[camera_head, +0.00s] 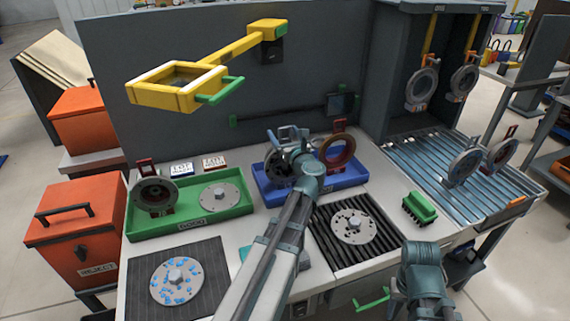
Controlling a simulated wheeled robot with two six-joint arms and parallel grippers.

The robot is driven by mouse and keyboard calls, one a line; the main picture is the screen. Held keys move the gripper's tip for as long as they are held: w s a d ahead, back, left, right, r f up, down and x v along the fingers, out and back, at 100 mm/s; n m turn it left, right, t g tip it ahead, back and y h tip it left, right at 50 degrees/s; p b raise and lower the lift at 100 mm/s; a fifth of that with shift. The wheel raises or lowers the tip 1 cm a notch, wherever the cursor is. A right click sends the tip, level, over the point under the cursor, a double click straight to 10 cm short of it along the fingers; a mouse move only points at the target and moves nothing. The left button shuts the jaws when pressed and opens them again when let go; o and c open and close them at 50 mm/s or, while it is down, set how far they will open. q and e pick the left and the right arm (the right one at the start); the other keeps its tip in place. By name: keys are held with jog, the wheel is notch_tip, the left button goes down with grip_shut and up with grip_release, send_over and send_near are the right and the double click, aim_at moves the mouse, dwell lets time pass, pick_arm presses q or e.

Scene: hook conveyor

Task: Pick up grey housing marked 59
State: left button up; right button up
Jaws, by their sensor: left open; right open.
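No number 59 can be read on any part. Two round grey housings stand on the slatted conveyor at right, one nearer (463,168) and one farther with a red tag (502,153). Two more grey housings hang on yellow hooks, one left (421,88) and one right (464,80). My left gripper (287,135) is open over the blue tray (265,194), beside a dark round part (279,165) that it partly hides; contact cannot be told. A red ring part (340,152) stands right of it. My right arm shows at lower right, with its fingers out of sight.
A green tray (190,230) holds a dark housing (157,191) and a flat disc (221,197). Discs lie on two dark mats (205,262) (375,245). A green brush (419,207) lies right. A yellow frame (170,95) juts over the bench. Orange bins (75,235) stand left.

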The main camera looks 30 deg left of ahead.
pick_arm(q)
jog(key=x, duration=0.3)
jog(key=shift+d, duration=0.1)
jog(key=shift+c, duration=0.2)
grip_shut()
